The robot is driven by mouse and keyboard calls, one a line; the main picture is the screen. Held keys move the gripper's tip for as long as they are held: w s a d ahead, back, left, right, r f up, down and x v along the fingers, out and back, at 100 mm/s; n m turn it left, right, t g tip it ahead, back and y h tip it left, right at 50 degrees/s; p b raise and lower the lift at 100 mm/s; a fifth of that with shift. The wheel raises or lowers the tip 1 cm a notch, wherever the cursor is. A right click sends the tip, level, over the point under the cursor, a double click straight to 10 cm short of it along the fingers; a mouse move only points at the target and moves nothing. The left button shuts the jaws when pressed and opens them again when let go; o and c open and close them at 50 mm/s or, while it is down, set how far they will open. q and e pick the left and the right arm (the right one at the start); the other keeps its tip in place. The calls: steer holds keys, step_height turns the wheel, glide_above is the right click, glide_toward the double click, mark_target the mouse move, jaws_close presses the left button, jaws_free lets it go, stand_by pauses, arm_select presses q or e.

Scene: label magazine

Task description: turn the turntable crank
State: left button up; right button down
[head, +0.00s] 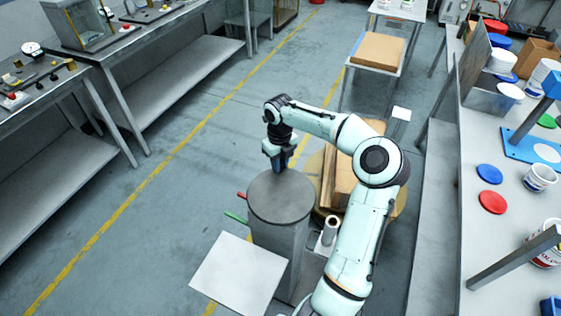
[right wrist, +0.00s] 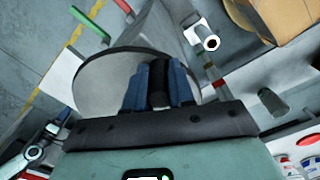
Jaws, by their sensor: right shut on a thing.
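A round grey crank disc (head: 280,205) sits on top of a grey pedestal (head: 277,245) in the middle of the head view. My right gripper (head: 280,165) points down at the disc's far edge. In the right wrist view its blue fingers are shut on a black upright crank handle (right wrist: 159,86), with the grey disc (right wrist: 100,82) behind and below. The fingers hide most of the handle. Behind the pedestal is a round tan turntable (head: 316,165) carrying brown boxes (head: 341,184), partly hidden by my right arm. My left gripper is not in view.
A red rod (head: 241,196) and a green rod (head: 236,218) stick out left of the pedestal. A white panel (head: 237,274) lies in front. A pale roll (head: 331,230) stands at right. A cluttered bench (head: 480,250) runs along the right; floor at left is clear.

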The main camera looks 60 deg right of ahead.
steer(key=shift+a, duration=0.15)
steer(key=c, duration=1)
jaws_free()
steer(key=shift+o, duration=0.2)
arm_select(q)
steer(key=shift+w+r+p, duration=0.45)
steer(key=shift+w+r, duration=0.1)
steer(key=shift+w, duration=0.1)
arm_select(e)
step_height(320, 180, up, 14)
steer(key=shift+f, duration=0.25)
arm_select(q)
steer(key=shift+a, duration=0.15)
arm_select(e)
steer(key=shift+a+f, duration=0.1)
